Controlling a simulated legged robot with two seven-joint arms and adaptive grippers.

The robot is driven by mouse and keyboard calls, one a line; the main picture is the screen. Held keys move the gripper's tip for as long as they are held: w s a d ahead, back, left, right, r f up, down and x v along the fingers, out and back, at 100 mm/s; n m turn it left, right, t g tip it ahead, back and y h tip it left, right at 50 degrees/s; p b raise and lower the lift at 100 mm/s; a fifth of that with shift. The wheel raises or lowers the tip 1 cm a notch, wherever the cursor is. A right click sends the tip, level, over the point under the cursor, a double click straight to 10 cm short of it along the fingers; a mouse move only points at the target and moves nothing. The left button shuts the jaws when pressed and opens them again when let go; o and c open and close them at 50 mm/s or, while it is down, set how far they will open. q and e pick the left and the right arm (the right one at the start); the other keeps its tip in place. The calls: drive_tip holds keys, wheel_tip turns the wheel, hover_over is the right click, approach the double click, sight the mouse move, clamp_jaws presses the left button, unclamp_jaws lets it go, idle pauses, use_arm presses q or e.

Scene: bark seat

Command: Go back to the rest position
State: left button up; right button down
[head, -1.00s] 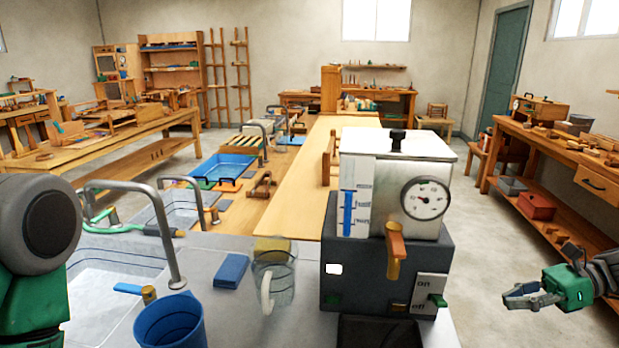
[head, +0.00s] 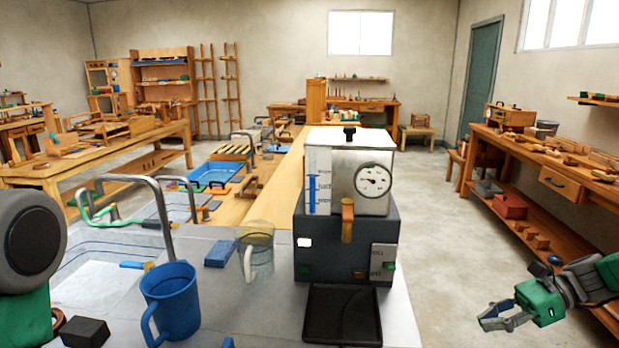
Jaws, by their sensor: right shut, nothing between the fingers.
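My right gripper (head: 492,322) is at the lower right, past the right edge of the counter. Its grey fingers are shut with nothing between them, over open floor. The green and black upper part of my left arm shows at the left edge. My left gripper is out of the frame.
A boiler machine (head: 346,238) with a dial stands on the grey counter (head: 262,318), a dark tray (head: 343,314) before it. A blue jug (head: 171,304), a glass jug (head: 258,251) and a blue block (head: 220,253) are left of it. A workbench (head: 565,200) stands right.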

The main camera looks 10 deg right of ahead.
drive_tip(key=s+a+f+n+g+h+b, duration=0.15)
drive_tip(key=s+a+f+n+h, duration=0.3)
drive_tip(key=f, duration=0.45)
drive_tip(key=s+a+f+n+g+h+b, duration=0.1)
drive_tip(key=s+a+f+n+g+h, duration=0.15)
drive_tip(key=s+a+f, duration=0.55)
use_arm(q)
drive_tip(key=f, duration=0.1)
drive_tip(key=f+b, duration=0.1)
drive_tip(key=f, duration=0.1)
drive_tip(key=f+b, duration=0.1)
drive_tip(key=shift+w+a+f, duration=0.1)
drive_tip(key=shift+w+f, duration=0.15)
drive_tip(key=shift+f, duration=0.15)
use_arm(e)
drive_tip(key=s+f+n+t+h, duration=0.3)
drive_tip(key=s+f+n+h, duration=0.3)
drive_tip(key=s+n, duration=0.7)
drive_tip(key=shift+s+f+n, duration=0.35)
drive_tip(key=shift+f+n, duration=0.35)
drive_tip(key=shift+n, duration=0.5)
drive_tip(key=shift+d, duration=0.2)
